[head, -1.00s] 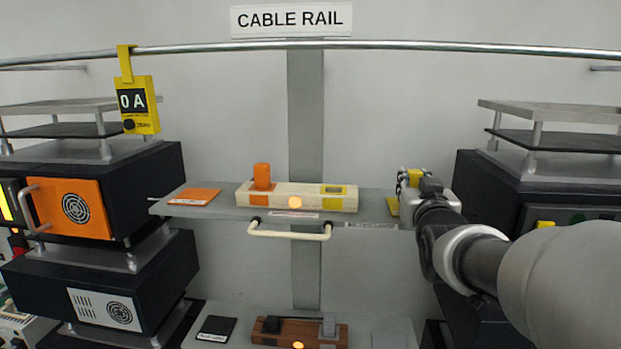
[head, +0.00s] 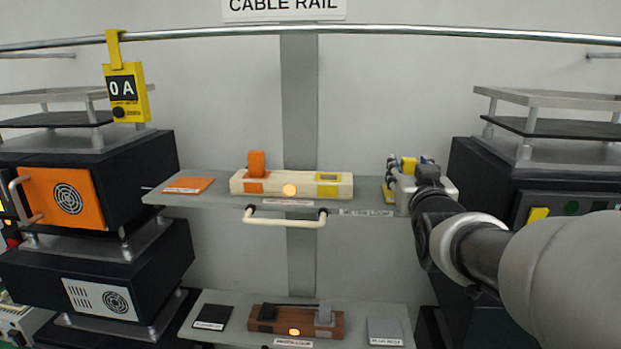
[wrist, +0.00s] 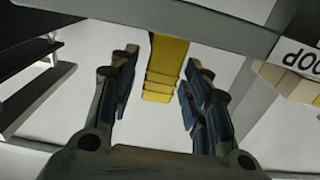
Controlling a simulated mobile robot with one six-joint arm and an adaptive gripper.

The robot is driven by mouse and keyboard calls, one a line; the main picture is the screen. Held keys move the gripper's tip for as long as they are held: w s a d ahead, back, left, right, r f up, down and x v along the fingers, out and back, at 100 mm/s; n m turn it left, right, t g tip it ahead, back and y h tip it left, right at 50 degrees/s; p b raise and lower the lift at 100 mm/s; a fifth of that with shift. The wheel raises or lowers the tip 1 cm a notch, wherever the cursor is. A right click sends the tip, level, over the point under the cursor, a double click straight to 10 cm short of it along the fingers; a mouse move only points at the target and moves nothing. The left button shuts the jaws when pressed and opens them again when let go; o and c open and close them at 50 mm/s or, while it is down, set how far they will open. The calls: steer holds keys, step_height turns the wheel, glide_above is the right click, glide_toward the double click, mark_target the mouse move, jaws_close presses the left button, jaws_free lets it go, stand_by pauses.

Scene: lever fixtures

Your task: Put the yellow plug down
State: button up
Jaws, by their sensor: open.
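The yellow plug (head: 409,164) stands at the right end of the upper shelf, partly hidden behind my gripper (head: 405,175). In the wrist view the yellow plug (wrist: 166,62) is a ridged yellow block between the two dark fingers of my gripper (wrist: 162,78). The fingers are open, with a visible gap on each side of the plug. A yellow pad (head: 388,194) shows beside my gripper on the shelf. The plug's contact with the pad is hidden in the head view.
A cream block (head: 300,184) with an orange plug (head: 256,163) and an empty yellow-marked place stands mid-shelf. An orange pad (head: 188,185) lies at the left. A pale handle (head: 285,221) sticks out below the shelf. Dark equipment stacks stand on both sides.

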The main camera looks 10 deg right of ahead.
steer(key=b+v, duration=0.2)
steer(key=v, duration=0.9)
steer(key=s+a+f+n+g+y, duration=0.1)
steer(key=s+a+f+g, duration=0.2)
steer(key=f, duration=0.4)
steer(key=s+a+f+g+y, duration=0.2)
steer(key=s+a+f+g, duration=0.15)
steer(key=f, duration=0.25)
steer(key=s+a+f+n+g+y, duration=0.1)
steer(key=s+a+f+g, duration=0.2)
steer(key=s+f, duration=0.3)
steer(key=s+a+f+n+g+y, duration=0.1)
steer(key=s+a+f+g, duration=0.2)
steer(key=s, duration=0.7)
step_height(320, 180, down, 3)
steer(key=shift+a+r, duration=0.15)
steer(key=shift+a, duration=0.25)
step_height(320, 180, down, 24)
steer(key=b, duration=2.4)
